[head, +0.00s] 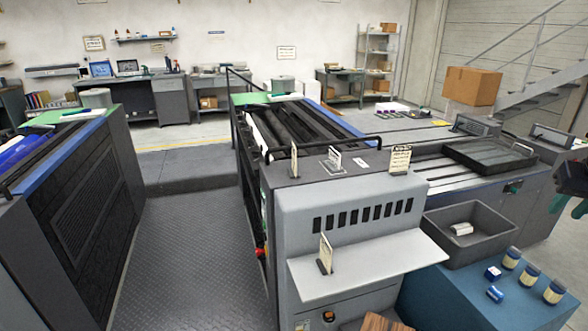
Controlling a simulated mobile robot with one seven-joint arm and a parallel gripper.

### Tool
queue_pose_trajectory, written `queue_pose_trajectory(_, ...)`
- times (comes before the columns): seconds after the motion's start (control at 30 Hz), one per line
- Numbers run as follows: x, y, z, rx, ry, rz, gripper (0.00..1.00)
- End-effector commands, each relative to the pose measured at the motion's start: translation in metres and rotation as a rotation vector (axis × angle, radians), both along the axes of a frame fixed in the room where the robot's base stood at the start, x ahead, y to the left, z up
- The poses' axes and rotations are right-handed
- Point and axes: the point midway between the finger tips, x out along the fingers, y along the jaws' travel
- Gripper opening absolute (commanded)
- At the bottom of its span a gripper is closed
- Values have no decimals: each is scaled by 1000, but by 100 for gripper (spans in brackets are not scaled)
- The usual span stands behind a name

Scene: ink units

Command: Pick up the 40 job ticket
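Several upright cream cards that look like job tickets stand on the grey printing unit. One card (325,253) stands in a small holder on the light grey front shelf (375,262). A narrow card (294,160) stands at the top left of the unit, and a larger card (400,158) stands at the top right. A small rack with white pieces (334,158) is between them. The writing is too small to tell which is 40. A dark part with green tips at the right edge appears to be my gripper (569,206); it is cut off, apart from the cards.
A grey bin (470,237) holding a white item stands right of the shelf. Another press unit (75,190) is at left. The tread-plate floor (180,250) between is clear.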

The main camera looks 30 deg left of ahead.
Motion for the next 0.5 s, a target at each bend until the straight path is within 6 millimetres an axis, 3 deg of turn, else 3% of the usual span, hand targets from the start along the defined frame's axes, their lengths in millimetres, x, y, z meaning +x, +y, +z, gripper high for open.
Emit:
queue_pose_trajectory(0.27,78,50,43,-1,8,92,31)
queue_pose_trajectory(0.5,143,112,68,-1,11,167,31)
